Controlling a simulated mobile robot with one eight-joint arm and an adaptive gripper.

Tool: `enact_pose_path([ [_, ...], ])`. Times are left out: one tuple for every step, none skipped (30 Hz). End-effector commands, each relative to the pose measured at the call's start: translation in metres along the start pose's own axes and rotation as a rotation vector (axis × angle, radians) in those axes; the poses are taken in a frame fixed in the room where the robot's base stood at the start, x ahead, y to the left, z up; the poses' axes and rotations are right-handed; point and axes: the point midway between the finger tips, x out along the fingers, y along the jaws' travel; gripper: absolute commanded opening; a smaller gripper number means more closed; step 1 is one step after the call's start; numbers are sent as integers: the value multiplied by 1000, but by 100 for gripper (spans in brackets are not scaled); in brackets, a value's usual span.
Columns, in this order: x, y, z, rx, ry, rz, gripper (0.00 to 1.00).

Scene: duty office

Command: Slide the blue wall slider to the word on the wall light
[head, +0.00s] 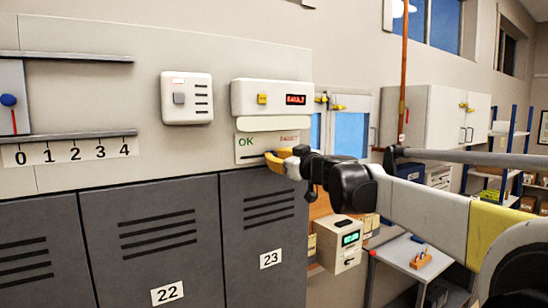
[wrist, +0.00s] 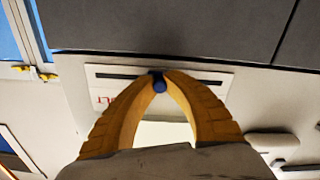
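The wall light (head: 296,99) is a dark display with the red word FAULT, on a white box on the wall. Below it a white plate (head: 248,158) carries green OK at left and red FAULT at right, with a slot beneath. In the wrist view the plate (wrist: 222,84) is upside down, with FAULT partly hidden at left. The blue slider (wrist: 159,83) sits near the slot's middle, between my yellow fingertips. My gripper (head: 272,158) is shut on it; the fingertips are at the plate (wrist: 157,76). The slider is hidden in the head view.
A yellow button (head: 262,99) is left of the display. A white switch box (head: 187,98) and a 0–4 scale (head: 70,151) with a round blue knob (head: 8,100) are further left. Grey lockers (head: 150,235) stand below. A box with a green display (head: 341,246) is below right.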

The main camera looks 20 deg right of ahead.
Motion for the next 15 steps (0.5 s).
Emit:
enact_pose_path([
  [0, 0, 0, 0, 0, 0, 0],
  [0, 0, 0, 0, 0, 0, 0],
  [0, 0, 0, 0, 0, 0, 0],
  [0, 0, 0, 0, 0, 0, 0],
  [0, 0, 0, 0, 0, 0, 0],
  [0, 1, 0, 0, 0, 0, 0],
  [0, 3, 1, 0, 0, 1, 0],
  [0, 6, 2, 0, -1, 2, 0],
  [0, 12, 4, 0, -1, 3, 0],
  [0, 18, 6, 0, -1, 4, 0],
  [0, 25, 7, 0, -1, 4, 0],
  [0, 34, 10, 0, -1, 5, 0],
  [0, 41, 11, 0, -1, 5, 0],
  [0, 46, 13, 0, -1, 4, 0],
  [0, 54, 15, 0, -1, 4, 0],
])
